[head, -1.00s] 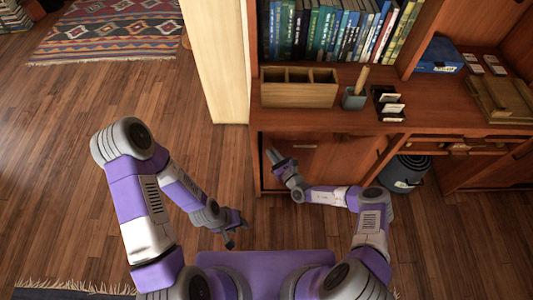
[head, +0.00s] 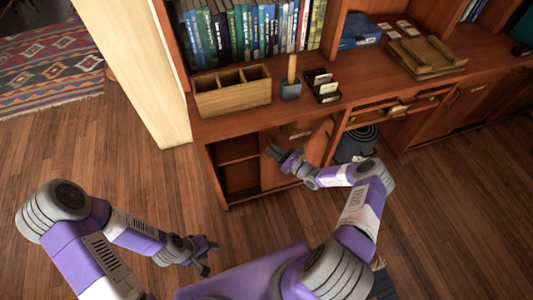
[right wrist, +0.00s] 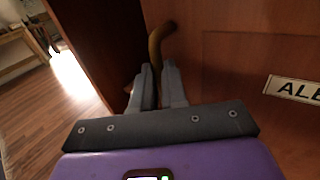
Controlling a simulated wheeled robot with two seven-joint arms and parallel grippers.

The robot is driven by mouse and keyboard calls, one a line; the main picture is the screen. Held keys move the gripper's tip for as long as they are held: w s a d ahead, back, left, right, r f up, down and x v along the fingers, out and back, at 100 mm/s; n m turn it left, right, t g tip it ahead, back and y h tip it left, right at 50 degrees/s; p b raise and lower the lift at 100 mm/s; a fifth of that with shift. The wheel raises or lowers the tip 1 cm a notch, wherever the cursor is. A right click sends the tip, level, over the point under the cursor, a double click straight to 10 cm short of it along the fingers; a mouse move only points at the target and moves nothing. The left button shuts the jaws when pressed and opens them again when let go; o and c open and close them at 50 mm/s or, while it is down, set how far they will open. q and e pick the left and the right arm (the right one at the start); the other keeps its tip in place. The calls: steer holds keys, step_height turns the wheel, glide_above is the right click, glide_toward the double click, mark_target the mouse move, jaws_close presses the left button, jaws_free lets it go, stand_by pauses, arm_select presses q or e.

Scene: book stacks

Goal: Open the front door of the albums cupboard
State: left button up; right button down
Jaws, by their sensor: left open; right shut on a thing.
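The albums cupboard (head: 208,165) is at the lower left of the wooden desk unit in the head view. Its door (head: 318,148) stands partly open, swung out from the left side, and dark inner shelves show. My right gripper (head: 273,151) is at the door's free edge. In the right wrist view its fingers (right wrist: 158,85) are shut on a curved brass handle (right wrist: 157,42). My left gripper (head: 208,258) is open and empty, low over the floor.
A wooden organizer (head: 232,95), a pen cup (head: 290,90) and a card holder (head: 323,88) stand on the desktop. Books (head: 250,32) fill the shelf above. A dark bin (head: 357,145) stands under the desk, right of the door. Floor in front of the cupboard's left is clear.

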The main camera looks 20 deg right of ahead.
steer(key=c, duration=1.2)
jaws_free()
steer(key=p+v, duration=0.1)
steer(key=v, duration=0.6)
steer(key=shift+s+d+p, duration=0.2)
steer(key=shift+s+p, duration=0.05)
steer(key=shift+p, duration=0.1)
